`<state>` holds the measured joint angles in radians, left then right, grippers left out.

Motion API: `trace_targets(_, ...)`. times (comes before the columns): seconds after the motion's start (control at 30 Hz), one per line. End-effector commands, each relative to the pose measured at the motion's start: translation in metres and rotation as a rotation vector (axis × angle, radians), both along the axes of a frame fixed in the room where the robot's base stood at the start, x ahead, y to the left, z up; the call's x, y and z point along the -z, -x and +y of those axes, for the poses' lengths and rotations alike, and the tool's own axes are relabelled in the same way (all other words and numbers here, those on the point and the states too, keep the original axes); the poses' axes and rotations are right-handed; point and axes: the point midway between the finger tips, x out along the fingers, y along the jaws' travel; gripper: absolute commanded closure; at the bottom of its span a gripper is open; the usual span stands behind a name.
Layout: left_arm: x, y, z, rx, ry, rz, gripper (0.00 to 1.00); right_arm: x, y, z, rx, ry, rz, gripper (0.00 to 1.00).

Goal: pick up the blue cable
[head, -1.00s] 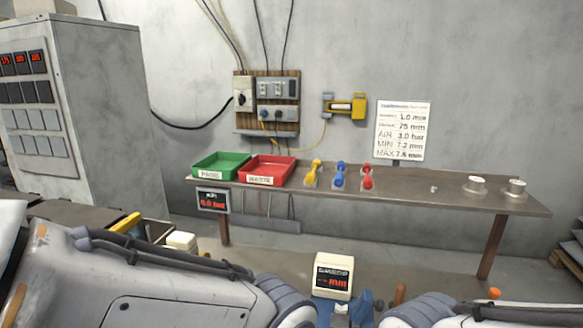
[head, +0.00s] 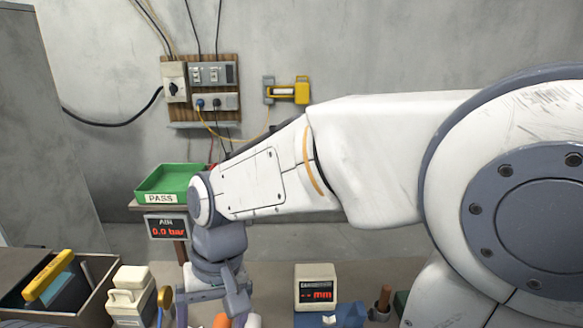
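I cannot make out a blue cable in the head view now. The blue spool-like item on the wall bench seen earlier is hidden behind my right arm. A blue object (head: 345,316) shows partly at the bottom edge, and I cannot tell what it is. My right arm comes in from the right, and its wrist hangs down at the lower left. The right gripper (head: 205,302) is at the bottom, small and partly cut off, and whether it is open or shut is unclear. My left gripper is out of view.
A green PASS tray (head: 165,183) sits on the wall bench, above an air display (head: 167,228). An open box with a yellow-handled item (head: 48,278), a cream container (head: 130,295) and a small mm display (head: 316,287) stand in the foreground. A switch panel (head: 202,90) hangs on the wall.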

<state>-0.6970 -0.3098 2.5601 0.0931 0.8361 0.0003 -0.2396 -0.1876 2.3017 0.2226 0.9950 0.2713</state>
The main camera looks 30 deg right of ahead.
Motion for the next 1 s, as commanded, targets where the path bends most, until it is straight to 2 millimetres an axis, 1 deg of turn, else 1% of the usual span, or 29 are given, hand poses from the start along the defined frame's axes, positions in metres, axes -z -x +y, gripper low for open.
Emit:
trace_targets(0.03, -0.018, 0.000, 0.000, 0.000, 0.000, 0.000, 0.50, -0.028, -0.023, -0.020, 0.178, -0.028, 0.019, 0.07)
trace_targets(0.07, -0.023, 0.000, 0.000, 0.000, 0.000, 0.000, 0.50, -0.039, -0.034, -0.032, 0.277, -0.045, 0.031, 0.07)
trace_targets(0.1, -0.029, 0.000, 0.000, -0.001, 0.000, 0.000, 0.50, -0.053, -0.048, -0.049, 0.409, -0.070, 0.047, 0.07)
trace_targets(0.17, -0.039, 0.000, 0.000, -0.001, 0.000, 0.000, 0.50, -0.075, -0.066, -0.078, 0.602, -0.111, 0.070, 0.07)
trace_targets(0.2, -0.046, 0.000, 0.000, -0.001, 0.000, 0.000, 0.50, -0.090, -0.077, -0.099, 0.731, -0.142, 0.083, 0.07)
trace_targets(0.27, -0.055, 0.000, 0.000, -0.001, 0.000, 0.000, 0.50, -0.111, -0.089, -0.134, 0.918, -0.189, 0.102, 0.07)
trace_targets(0.3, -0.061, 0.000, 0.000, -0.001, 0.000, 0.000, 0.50, -0.126, -0.095, -0.158, 1.037, -0.224, 0.113, 0.07)
trace_targets(0.37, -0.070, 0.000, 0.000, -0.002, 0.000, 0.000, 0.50, -0.145, -0.099, -0.194, 1.205, -0.274, 0.127, 0.07)
trace_targets(0.4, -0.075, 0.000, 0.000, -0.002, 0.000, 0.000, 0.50, -0.158, -0.100, -0.216, 1.306, -0.307, 0.135, 0.07)
trace_targets(0.5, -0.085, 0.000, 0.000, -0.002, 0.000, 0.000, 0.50, -0.183, -0.095, -0.266, 1.518, -0.383, 0.149, 0.07)
trace_targets(0.6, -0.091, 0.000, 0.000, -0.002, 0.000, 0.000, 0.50, -0.201, -0.087, -0.302, 1.663, -0.443, 0.156, 0.07)
trace_targets(0.7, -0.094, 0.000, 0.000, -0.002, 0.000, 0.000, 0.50, -0.210, -0.080, -0.322, 1.748, -0.479, 0.161, 0.07)
trace_targets(0.77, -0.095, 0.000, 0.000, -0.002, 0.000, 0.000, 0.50, -0.210, -0.078, -0.327, 1.773, -0.491, 0.164, 0.07)
trace_targets(0.87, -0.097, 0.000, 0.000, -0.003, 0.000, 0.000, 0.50, -0.202, -0.082, -0.326, 1.786, -0.497, 0.167, 0.07)
trace_targets(1.0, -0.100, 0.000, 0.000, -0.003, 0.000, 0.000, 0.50, -0.182, -0.092, -0.319, 1.784, -0.496, 0.167, 0.07)
